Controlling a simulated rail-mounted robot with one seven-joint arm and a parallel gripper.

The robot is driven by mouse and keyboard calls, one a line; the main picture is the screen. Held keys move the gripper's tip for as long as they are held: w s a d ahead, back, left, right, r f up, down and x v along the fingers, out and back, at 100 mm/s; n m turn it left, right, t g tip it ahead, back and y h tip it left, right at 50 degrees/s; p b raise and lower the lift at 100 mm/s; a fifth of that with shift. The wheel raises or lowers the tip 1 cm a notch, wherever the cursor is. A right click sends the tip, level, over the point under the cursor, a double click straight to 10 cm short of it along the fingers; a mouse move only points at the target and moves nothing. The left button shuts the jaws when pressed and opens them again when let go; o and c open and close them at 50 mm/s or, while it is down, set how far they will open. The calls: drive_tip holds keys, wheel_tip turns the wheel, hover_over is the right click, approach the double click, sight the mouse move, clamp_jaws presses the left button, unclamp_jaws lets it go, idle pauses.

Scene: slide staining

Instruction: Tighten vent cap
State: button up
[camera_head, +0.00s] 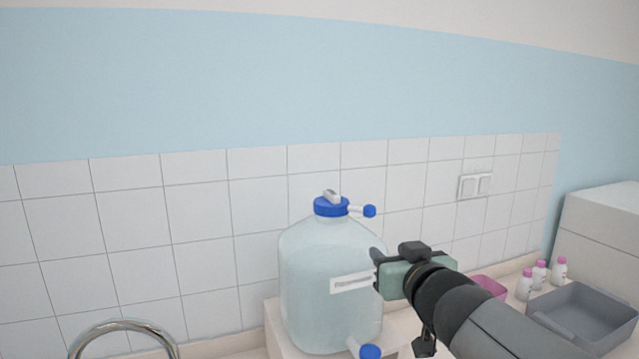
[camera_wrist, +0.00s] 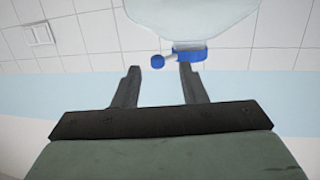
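A large clear jug (camera_head: 320,270) has a blue lid (camera_head: 330,207) with a grey handle-like piece on top. A small blue vent cap (camera_head: 369,211) sits on a short white spout pointing right from the lid. In the upside-down wrist view, the vent cap (camera_wrist: 158,62) appears within the gap between my fingertips, and the blue lid (camera_wrist: 190,55) lies to the right, partly behind one finger. My gripper (camera_head: 376,264) is open and empty, at the jug's right side and below the cap in the head view. It also shows in the wrist view (camera_wrist: 159,70).
A tap with a blue knob (camera_head: 369,352) is at the jug's base. A chrome faucet (camera_head: 125,326) stands at lower left. A grey tray (camera_head: 585,318), several pink-capped bottles (camera_head: 541,270) and a pink container (camera_head: 490,285) are at right. A tiled wall stands behind.

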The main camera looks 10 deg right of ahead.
sight(337, 197)
wheel_tip(337, 197, up, 5)
drive_tip(key=a+n+t+y, duration=0.1)
drive_tip(key=a+n+y, duration=0.1)
drive_tip(key=a+y, duration=0.1)
drive_tip(key=p+x, duration=0.2)
drive_tip(key=x, duration=1.5)
drive_tip(key=shift+r, duration=0.15)
drive_tip(key=shift+c, duration=0.4)
clamp_jaws()
